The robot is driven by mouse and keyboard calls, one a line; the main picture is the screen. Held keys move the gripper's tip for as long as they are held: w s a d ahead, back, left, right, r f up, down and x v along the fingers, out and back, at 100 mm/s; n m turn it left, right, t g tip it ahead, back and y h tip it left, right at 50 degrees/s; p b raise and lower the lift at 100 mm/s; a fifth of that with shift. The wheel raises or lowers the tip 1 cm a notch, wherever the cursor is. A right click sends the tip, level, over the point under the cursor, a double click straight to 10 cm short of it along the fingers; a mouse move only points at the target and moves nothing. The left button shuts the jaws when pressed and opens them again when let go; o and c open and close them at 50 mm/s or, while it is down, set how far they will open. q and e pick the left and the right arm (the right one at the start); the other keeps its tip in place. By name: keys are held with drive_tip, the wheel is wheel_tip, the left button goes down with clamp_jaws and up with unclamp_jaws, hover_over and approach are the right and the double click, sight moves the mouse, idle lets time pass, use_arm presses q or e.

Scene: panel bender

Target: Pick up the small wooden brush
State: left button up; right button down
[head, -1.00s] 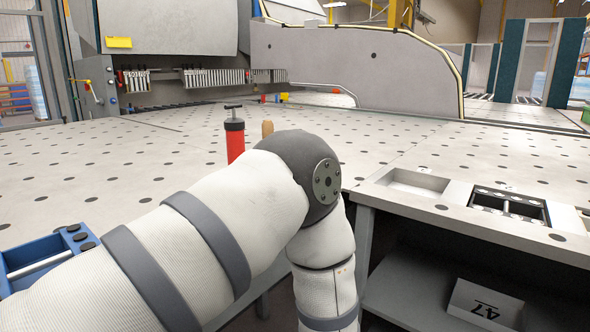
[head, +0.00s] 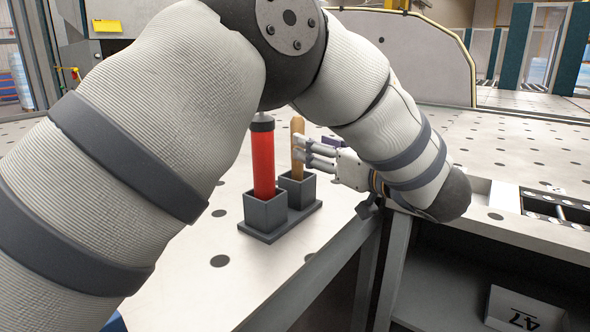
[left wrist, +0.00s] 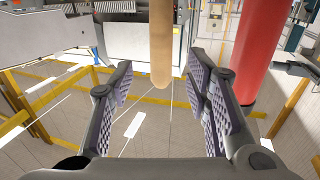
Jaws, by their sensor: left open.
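The brush's wooden handle (head: 298,138) stands upright in the rear cup of a grey two-cup holder (head: 262,213). In the left wrist view the handle (left wrist: 161,45) lies between the open fingers, ahead of the palm. Its bristles are hidden. My left gripper (head: 305,152) is open and comes at the handle from the right. The fingers seem to be on either side of the handle, and I cannot tell whether they touch it. My right gripper is not in view.
A red cylinder (head: 263,160) stands in the holder's front cup, close to the left fingers; it also shows in the left wrist view (left wrist: 259,45). The perforated table (head: 190,262) ends at an edge just right of the holder. A recessed tray lies further right.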

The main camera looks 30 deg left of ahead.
sight(297, 124)
use_arm(q)
drive_tip(key=x, duration=0.6)
drive_tip(key=shift+a+r, duration=0.25)
drive_tip(key=shift+r, duration=0.15)
drive_tip(key=shift+d, duration=0.1)
clamp_jaws()
